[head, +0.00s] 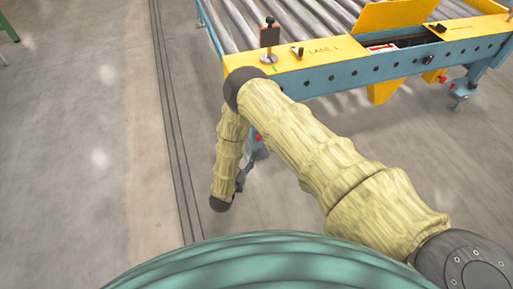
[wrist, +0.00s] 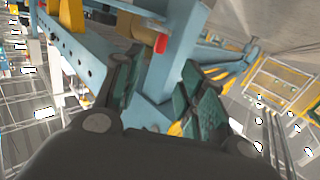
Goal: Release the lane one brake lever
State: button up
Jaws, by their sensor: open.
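My gripper (head: 247,174) hangs low, partly hidden by my arm, below the plate. In the wrist view my gripper (wrist: 160,68) is open and empty, with a blue frame member beyond its fingers.
The conveyor's blue side beam (head: 350,75) runs below the plate. A red part (wrist: 162,43) sits close beyond the fingers. A yellow raised flap (head: 395,15) and another dark lever-like piece (head: 437,28) stand farther right. The floor at left is clear, with dark parallel lines.

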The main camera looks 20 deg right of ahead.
jog(key=w+d+h+b, duration=0.1)
jog(key=w+d+b, duration=0.2)
jog(key=w+d, duration=0.4)
jog(key=shift+w+f+m+b, duration=0.35)
jog(key=shift+w+m+b, duration=0.05)
jog(key=shift+w, duration=0.2)
grip_shut()
